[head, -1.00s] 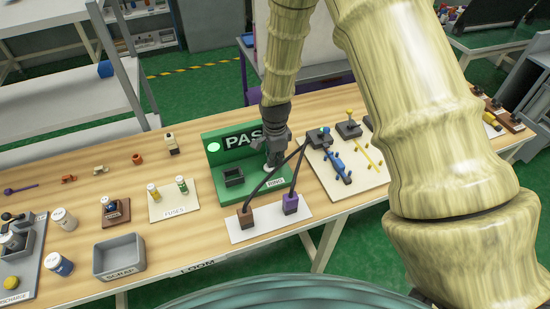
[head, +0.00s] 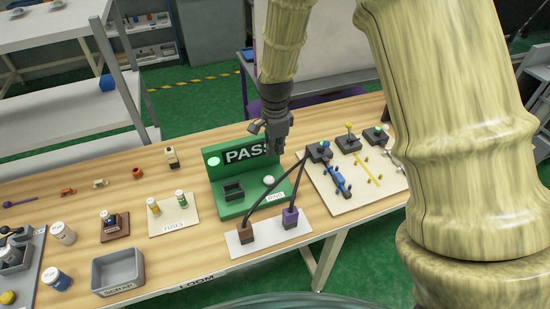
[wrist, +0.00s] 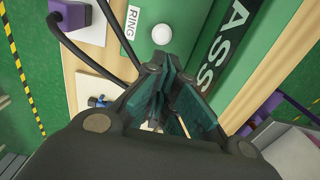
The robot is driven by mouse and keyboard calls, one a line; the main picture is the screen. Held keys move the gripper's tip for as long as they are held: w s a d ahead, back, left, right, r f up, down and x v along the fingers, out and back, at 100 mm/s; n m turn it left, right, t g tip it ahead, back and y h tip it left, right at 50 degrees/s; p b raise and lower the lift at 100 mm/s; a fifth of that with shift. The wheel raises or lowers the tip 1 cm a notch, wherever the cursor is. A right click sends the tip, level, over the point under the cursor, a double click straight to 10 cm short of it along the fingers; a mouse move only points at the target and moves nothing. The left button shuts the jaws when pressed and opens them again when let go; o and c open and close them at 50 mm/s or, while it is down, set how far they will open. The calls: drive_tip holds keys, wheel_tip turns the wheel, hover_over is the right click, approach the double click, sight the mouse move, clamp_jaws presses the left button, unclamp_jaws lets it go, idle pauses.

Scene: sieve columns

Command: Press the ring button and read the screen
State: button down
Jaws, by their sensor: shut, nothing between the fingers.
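The green test stand (head: 240,205) is on the wooden table, with a dark screen (head: 248,152) on its upright back panel. The screen reads PASS, and a round lamp (head: 214,162) at its left glows pale. The white round ring button (head: 268,181) is on the stand's base, beside the RING label (head: 275,196). In the wrist view the button (wrist: 162,34) is clear of the fingers, with the RING label (wrist: 132,21) beside it. My gripper (head: 278,151) is shut and empty, above and behind the button, apart from it, in front of the screen's right end.
Two dark leads rise from a brown plug (head: 245,228) and a purple plug (head: 290,217) in front of the stand. A board with switches (head: 350,180) lies right. A fuse card (head: 174,216) and a grey SCRAP bin (head: 118,270) stand left.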

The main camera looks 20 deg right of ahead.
drive_tip(key=shift+r, duration=1.15)
